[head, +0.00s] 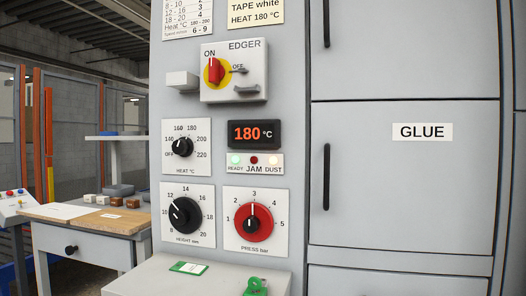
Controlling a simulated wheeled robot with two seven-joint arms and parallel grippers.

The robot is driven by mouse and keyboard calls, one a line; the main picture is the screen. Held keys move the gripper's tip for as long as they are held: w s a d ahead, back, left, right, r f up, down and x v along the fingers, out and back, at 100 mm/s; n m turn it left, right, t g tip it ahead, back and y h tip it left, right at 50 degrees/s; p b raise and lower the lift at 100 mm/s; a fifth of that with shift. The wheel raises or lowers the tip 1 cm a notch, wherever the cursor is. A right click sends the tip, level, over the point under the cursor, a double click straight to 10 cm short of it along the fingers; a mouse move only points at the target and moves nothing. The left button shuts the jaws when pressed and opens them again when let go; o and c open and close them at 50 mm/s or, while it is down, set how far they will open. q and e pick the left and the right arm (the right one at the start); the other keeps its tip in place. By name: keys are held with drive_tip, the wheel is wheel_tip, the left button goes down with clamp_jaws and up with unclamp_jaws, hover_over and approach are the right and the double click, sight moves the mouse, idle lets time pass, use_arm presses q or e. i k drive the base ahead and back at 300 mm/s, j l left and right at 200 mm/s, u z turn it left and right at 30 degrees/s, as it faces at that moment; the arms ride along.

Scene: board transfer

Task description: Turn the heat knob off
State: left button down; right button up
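The black heat knob (183,147) is on a white dial plate marked HEAT °C (173,163) on the grey machine front. Its scale runs from OFF at the lower left through 140, 160, 180 and 200 to 220. Its small white pointer is hard to read but seems to point upward, near the 160–180 marks. The display (253,134) to its right reads 180 °C in orange. Neither of my grippers is in view.
Close by are the red EDGER switch (213,72), the black height knob (185,215), the red pressure knob (253,225) and indicator lamps (254,160). A grey ledge (215,280) juts out below. A workbench (90,220) stands at left. The space before the heat knob looks clear.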

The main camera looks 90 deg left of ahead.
sight(183, 146)
drive_tip(key=u, duration=0.5)
drive_tip(key=i+u, duration=0.1)
drive_tip(key=u, duration=0.9)
drive_tip(key=i+u, duration=0.1)
drive_tip(key=u, duration=0.9)
drive_tip(key=i+u, duration=0.1)
drive_tip(key=u, duration=0.35)
